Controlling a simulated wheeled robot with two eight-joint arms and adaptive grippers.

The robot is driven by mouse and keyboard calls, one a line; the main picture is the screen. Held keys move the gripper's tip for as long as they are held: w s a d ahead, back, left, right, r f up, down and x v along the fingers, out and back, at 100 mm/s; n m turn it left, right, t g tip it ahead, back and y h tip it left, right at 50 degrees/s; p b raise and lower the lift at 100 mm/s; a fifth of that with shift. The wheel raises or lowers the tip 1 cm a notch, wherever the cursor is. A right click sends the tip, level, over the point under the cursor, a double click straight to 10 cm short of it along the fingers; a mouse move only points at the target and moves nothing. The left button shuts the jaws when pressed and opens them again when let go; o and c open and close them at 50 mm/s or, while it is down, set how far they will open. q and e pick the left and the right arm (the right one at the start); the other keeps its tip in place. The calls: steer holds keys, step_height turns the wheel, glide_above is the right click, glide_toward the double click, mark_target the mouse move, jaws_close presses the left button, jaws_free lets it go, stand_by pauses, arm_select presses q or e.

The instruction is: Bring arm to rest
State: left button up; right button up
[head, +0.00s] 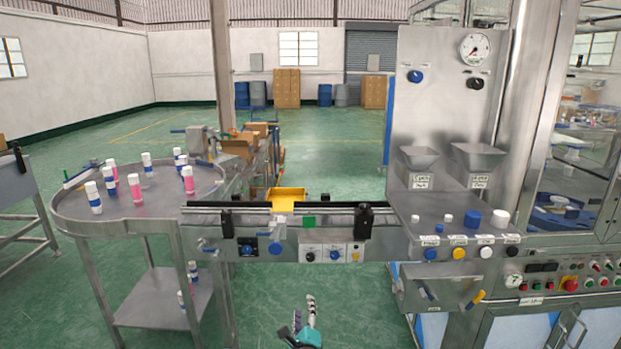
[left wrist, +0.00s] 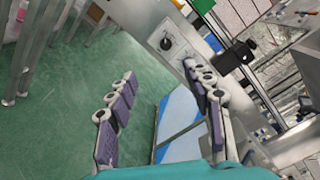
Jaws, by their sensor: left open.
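My left gripper (head: 304,318) shows at the bottom middle of the head view, low in front of the conveyor. It also fills the left wrist view (left wrist: 165,95), where its two dark padded fingers are spread apart with nothing between them. It hangs over the green floor, apart from the machine front. My right gripper is not in view.
The conveyor (head: 330,222) with knobs on its front runs above and behind the gripper to the steel crimping machine (head: 450,130). A round steel table (head: 150,208) with several aerosol cans stands at left. A yellow bin (head: 287,195) sits behind the conveyor. Green floor is free below.

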arm_select(q)
steer(key=s+a+r+n+g+y, duration=0.25)
steer(key=s+a+r+n, duration=0.25)
steer(key=s+a+n, duration=0.25)
steer(key=s+a+r+n+g+y, duration=0.1)
steer(key=s+a+r+n+g, duration=0.2)
steer(key=s+a+r+n, duration=0.5)
steer(key=s+f+n+g+h, duration=0.2)
steer(key=s+f+n, duration=0.1)
steer(key=s, duration=0.8)
steer(key=s+f+n+g+h, duration=0.2)
steer(key=s+f+n+g, duration=0.1)
steer(key=s, duration=0.9)
steer(key=f+n, duration=0.1)
steer(key=n, duration=0.1)
steer(key=shift+a+n, duration=0.15)
steer(key=shift+n, duration=0.2)
steer(key=shift+o, duration=0.2)
